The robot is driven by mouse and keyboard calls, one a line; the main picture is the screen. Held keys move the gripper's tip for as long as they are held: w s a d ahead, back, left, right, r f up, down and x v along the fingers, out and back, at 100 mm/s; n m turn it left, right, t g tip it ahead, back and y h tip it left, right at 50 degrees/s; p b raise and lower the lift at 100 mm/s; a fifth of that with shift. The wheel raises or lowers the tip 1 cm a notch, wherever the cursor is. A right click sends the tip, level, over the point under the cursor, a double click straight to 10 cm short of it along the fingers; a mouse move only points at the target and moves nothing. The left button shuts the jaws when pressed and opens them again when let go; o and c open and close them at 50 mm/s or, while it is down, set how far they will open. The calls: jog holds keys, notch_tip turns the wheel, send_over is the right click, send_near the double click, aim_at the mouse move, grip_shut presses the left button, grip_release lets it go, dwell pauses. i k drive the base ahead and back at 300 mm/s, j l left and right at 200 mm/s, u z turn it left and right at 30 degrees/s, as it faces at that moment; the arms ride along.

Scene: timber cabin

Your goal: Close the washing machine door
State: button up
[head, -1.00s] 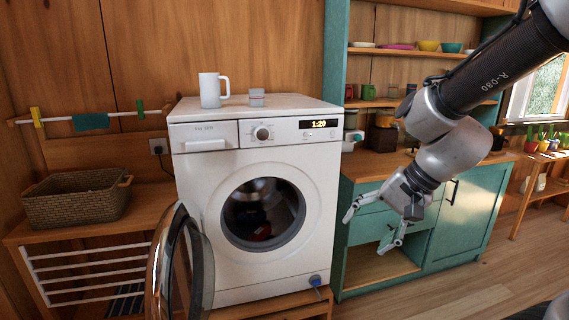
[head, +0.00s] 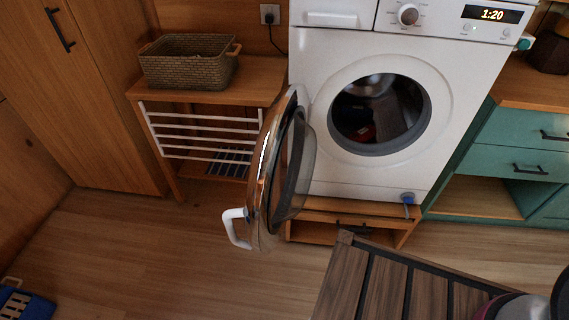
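The white washing machine (head: 345,55) stands in the upper middle of the head view. Its round door (head: 272,165) is swung wide open on the left side, sticking out toward me. The door has a chrome rim, a dark inner glass and a white handle (head: 233,230) on its outer left side. The round drum opening (head: 380,114) is uncovered, with something dark and reddish inside. My gripper is outside the head view.
A wicker basket (head: 188,62) sits on a wooden shelf with white rails, left of the machine. A slatted wooden surface (head: 385,290) is at the lower right. Wooden floor (head: 140,240) is free left of and below the door. Green drawers stand at right.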

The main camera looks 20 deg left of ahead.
aim_at(262, 234)
jog(key=k+j, duration=0.65)
jog(key=j, duration=1.2)
jog(key=i+j, duration=0.2)
jog(key=k+l, duration=0.3)
